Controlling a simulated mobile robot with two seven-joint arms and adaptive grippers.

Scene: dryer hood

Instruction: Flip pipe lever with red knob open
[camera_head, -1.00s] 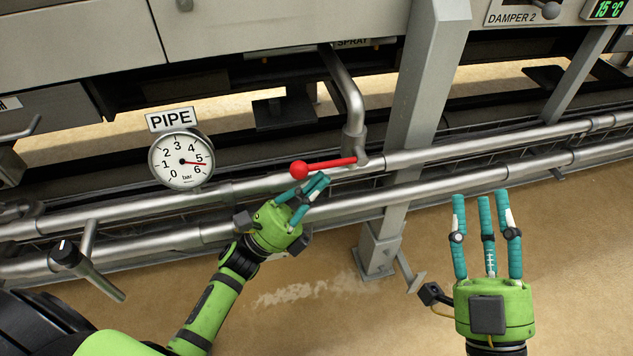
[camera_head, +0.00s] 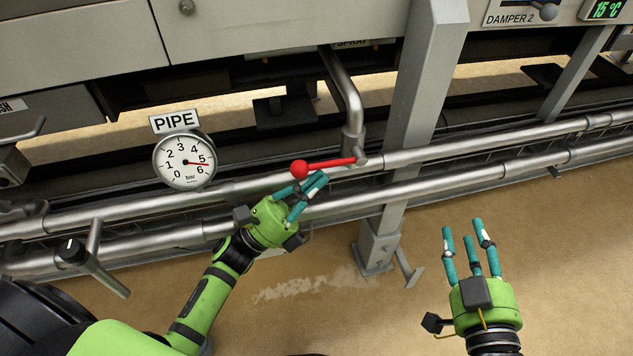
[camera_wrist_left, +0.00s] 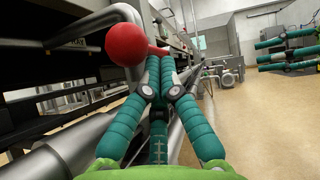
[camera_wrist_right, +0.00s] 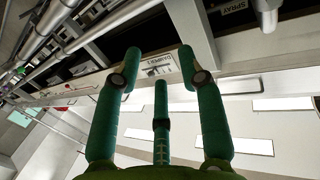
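The pipe lever (camera_head: 332,163) is a red bar with a round red knob (camera_head: 300,168) at its left end. It lies nearly level along the upper pipe, its right end at the valve pivot under the bent vertical pipe. My left gripper (camera_head: 316,181) is just below the lever, right of the knob. In the left wrist view, its teal fingers (camera_wrist_left: 160,62) come together at the tips. The knob (camera_wrist_left: 127,45) is large there, just beyond and left of them; whether they touch the lever is unclear. My right gripper (camera_head: 468,230) is open and empty, lower right, away from the lever.
A round gauge (camera_head: 185,161) under the PIPE sign reads a little above 5 bar. Two long steel pipes run across, and a grey upright post (camera_head: 420,85) stands right of the lever. A T-handle (camera_head: 73,250) is at lower left. Open floor lies around my right gripper.

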